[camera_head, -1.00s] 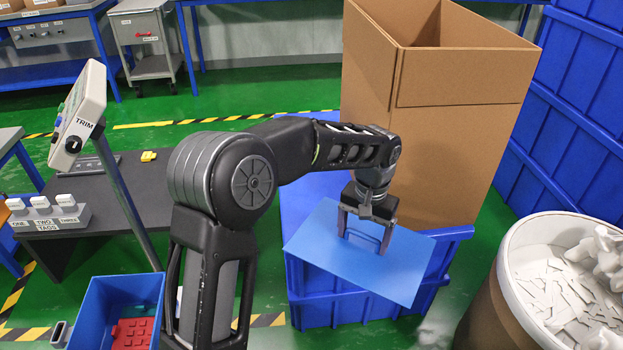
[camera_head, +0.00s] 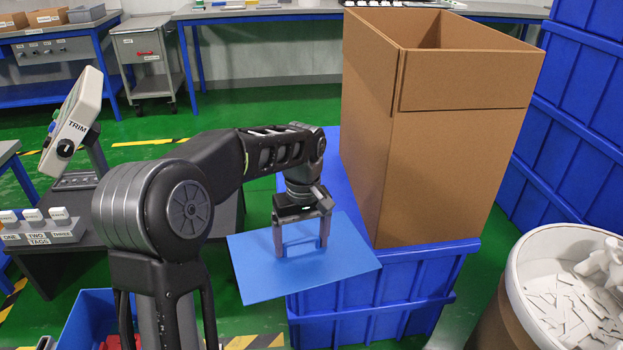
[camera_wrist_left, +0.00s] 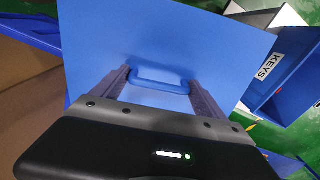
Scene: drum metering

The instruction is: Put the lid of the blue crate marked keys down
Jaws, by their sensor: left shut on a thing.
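The lid is a flat light-blue sheet with a raised handle (camera_head: 258,278). My left gripper (camera_head: 302,248) is shut on its handle and holds it tilted, over the left edge of a large blue container. In the left wrist view the lid (camera_wrist_left: 150,40) spreads out from the gripper (camera_wrist_left: 158,88), whose fingers straddle the handle. The blue crate marked KEYS (camera_wrist_left: 262,90) shows at the right of that view, beside the lid's edge. In the head view a blue crate (camera_head: 85,318) stands at the lower left, partly hidden by my arm, with something red inside. My right gripper is out of view.
A tall cardboard box (camera_head: 440,150) stands on the large blue container (camera_head: 385,280) right of the lid. A drum (camera_head: 520,290) of white pieces is at the lower right. At the left are a TRIM control box (camera_head: 72,120) and a tag holder (camera_head: 42,232).

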